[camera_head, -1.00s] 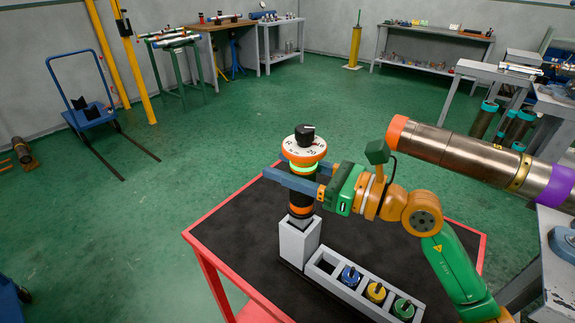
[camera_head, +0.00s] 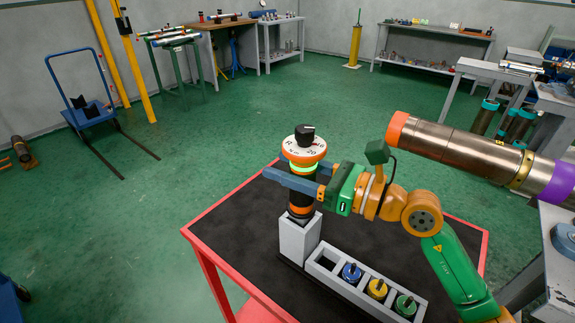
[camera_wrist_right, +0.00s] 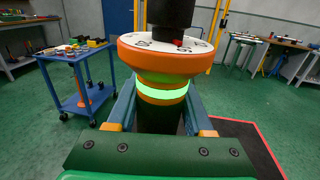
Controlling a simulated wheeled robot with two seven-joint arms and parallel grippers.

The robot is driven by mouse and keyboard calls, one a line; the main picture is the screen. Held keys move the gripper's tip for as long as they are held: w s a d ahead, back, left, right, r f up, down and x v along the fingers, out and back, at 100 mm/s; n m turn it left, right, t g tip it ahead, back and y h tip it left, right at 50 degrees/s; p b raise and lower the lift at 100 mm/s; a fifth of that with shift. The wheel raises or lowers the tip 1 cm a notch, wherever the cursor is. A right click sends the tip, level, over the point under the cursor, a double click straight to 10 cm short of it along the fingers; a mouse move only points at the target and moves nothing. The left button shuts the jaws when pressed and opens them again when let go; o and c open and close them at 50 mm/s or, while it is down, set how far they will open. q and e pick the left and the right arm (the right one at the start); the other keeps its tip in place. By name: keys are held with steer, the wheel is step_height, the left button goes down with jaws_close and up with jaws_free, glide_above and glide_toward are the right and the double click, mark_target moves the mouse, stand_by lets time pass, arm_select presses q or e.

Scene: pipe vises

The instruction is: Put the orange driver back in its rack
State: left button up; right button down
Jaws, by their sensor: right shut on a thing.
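The orange driver (camera_head: 304,151) is upright, with a white-and-orange dial, a black knob on top, a lit green ring and a dark body. My right gripper (camera_head: 291,179) is shut on its body from the side. In the right wrist view the driver (camera_wrist_right: 163,63) stands between the two blue fingers. The rack (camera_head: 299,239) has a tall grey square socket on the dark table top. The driver's lower end is at the socket's mouth; how deep it sits inside is hidden. My left gripper is out of view.
A low grey tray (camera_head: 330,277) beside the socket holds blue (camera_head: 352,273), yellow (camera_head: 377,289) and green (camera_head: 404,305) pieces, with one empty compartment. The red-edged table (camera_head: 225,224) has bare room behind the tray. A large pipe (camera_head: 460,150) juts in from the right.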

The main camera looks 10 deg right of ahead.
steer(key=shift+s+f+b, duration=0.1)
steer(key=shift+f+b, duration=0.9)
steer(key=shift+f, duration=0.1)
stand_by(1.1)
steer(key=shift+c, duration=1.1)
jaws_free()
steer(key=shift+s+d+f+b, duration=0.15)
steer(key=shift+d+f+b, duration=0.05)
steer(key=shift+b, duration=0.1)
steer(key=b+v, duration=0.3)
steer(key=v, duration=0.3)
steer(key=shift+s+r, duration=0.2)
steer(key=shift+d, duration=0.15)
